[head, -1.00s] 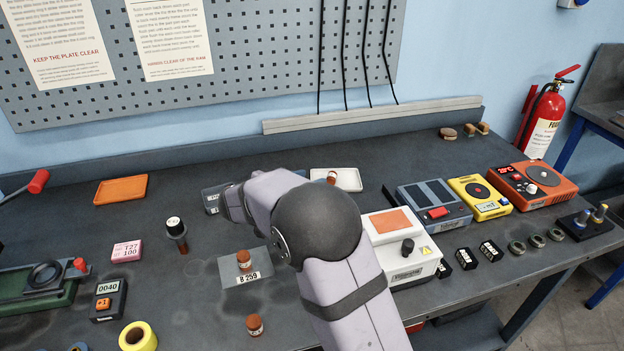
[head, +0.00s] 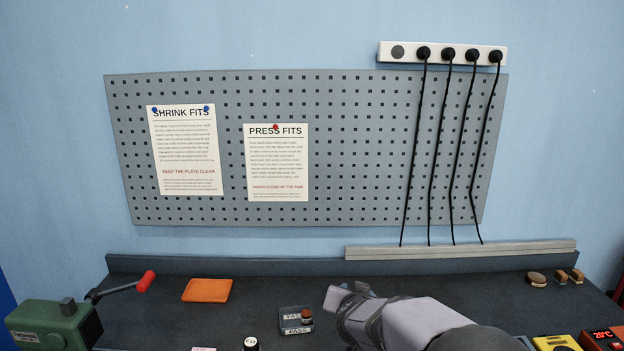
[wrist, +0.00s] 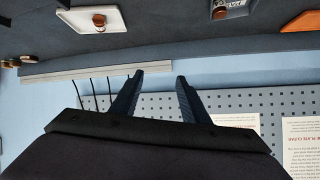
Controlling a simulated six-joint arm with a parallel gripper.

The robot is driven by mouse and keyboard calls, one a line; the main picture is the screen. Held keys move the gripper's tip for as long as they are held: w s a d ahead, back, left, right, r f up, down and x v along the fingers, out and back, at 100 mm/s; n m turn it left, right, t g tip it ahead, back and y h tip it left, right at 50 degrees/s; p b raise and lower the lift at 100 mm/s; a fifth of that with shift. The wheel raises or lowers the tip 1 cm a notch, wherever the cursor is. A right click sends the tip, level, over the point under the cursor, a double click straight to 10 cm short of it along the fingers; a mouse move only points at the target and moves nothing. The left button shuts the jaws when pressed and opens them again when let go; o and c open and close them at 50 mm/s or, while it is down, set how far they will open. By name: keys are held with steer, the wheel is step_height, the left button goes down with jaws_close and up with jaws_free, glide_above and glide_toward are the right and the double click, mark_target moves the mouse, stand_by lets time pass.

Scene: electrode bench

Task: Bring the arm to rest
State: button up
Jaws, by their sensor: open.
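My gripper (wrist: 158,82) shows in the wrist view with its two dark fingers apart and nothing between them. It points toward the back of the bench, with the pegboard and wall behind it. In the head view my lilac arm comes in from the lower right, and the fingers are hard to make out there. A dark PASS tray (head: 285,328) stands left of the arm with a copper-brown part (head: 307,316) on it. The tray also shows at the top of the wrist view (wrist: 238,13).
The pegboard (head: 350,170) stands behind the bench with hanging black cables (head: 428,150). A white tray (wrist: 72,19) holding a brown part shows in the wrist view. Orange and yellow instruments are at lower right.

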steer(key=s+d+r+n+g+y+p, duration=0.1)
steer(key=s+g+p, duration=0.5)
steer(key=s, duration=1.1)
steer(key=s+d+r+n+g+p, duration=0.1)
steer(key=s+g+p, duration=0.4)
steer(key=s, duration=1.3)
steer(key=shift+s+d+r+n+g+y+p, duration=0.15)
steer(key=shift+s+d+n+g+y+p, duration=0.2)
steer(key=shift+d+n+p, duration=0.65)
